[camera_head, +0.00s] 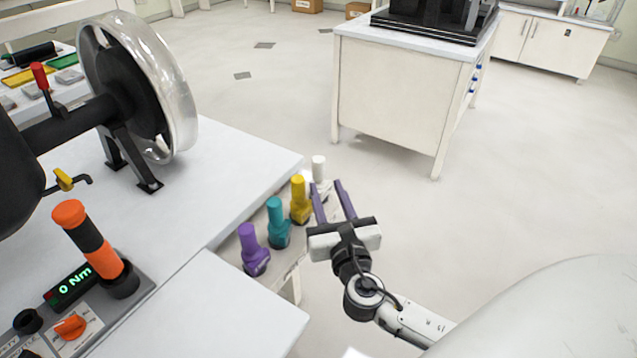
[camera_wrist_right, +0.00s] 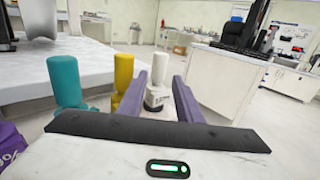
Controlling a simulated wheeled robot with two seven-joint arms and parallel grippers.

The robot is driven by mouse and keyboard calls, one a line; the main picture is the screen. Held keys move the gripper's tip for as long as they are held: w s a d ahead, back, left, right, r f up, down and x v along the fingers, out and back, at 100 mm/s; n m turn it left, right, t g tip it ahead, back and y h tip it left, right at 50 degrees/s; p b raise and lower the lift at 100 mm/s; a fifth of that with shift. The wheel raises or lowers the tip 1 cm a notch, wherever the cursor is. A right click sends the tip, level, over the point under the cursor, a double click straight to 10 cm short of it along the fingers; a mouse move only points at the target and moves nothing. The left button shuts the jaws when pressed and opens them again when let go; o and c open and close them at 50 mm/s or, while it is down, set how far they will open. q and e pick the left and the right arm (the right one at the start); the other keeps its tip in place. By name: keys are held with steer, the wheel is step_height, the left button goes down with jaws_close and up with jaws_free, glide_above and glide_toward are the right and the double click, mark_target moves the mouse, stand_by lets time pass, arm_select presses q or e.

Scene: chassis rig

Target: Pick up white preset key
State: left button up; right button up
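The white preset key (camera_head: 318,168) stands upright at the far end of a row of coloured keys on a narrow ledge. My right gripper (camera_head: 328,188) is open and empty, with its two purple fingers pointing toward the key. In the right wrist view, the white key (camera_wrist_right: 160,68) shows between the two fingers (camera_wrist_right: 159,82), with its lower part partly framed by them. I cannot tell whether the fingertips reach around it. My left gripper is not in view.
A yellow key (camera_head: 299,198) stands beside the white one, then a teal key (camera_head: 277,222) and a purple key (camera_head: 252,248). An orange-and-black tool (camera_head: 90,242) stands upright near a "0 Nm" display (camera_head: 72,287). A wheel (camera_head: 172,88) is on the left bench. Open floor lies to the right.

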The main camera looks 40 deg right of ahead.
mark_target(320, 174)
steer(key=x, duration=0.8)
steer(key=shift+w+b, duration=0.1)
steer(key=shift+b, duration=0.2)
